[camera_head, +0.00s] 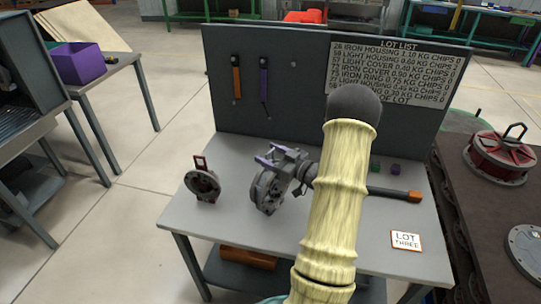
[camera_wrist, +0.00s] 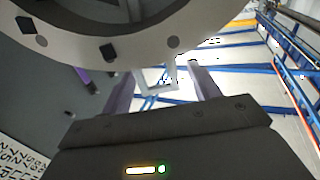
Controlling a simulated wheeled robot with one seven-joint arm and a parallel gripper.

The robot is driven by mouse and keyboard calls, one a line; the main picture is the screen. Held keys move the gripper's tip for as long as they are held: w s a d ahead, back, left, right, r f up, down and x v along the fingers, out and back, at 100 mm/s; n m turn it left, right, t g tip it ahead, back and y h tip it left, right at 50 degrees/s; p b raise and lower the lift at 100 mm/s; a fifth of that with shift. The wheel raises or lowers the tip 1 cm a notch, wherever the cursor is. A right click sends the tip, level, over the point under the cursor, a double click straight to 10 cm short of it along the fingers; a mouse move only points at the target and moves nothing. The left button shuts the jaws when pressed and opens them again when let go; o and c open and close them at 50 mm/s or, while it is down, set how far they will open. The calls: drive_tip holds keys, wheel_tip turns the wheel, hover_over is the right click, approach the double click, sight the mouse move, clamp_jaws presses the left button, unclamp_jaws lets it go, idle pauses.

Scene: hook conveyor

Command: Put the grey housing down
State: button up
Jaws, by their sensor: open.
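The grey housing (camera_head: 266,192) is a round flanged part near the middle of the grey table (camera_head: 225,225), with its face turned to the side. Its lower edge appears to meet the tabletop. In the wrist view its flange (camera_wrist: 78,42), with bolt holes, fills the upper left. A pale loop handle (camera_wrist: 172,72) stands out from it between my fingers. My gripper (camera_head: 280,157) is at the housing's upper side, and its fingers (camera_wrist: 160,88) are apart around the handle. I cannot tell whether either finger touches it.
A smaller dark round part with a red handle (camera_head: 204,184) stands to the left. A dark bar with an orange end (camera_head: 413,196) and a "LOT THREE" card (camera_head: 406,240) are at right. A back panel (camera_head: 300,75) with hanging tools closes the far edge. The front-left tabletop is clear.

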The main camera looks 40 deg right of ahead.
drive_tip(key=b+v, duration=0.2)
drive_tip(key=v, duration=1)
drive_tip(key=shift+w, duration=0.15)
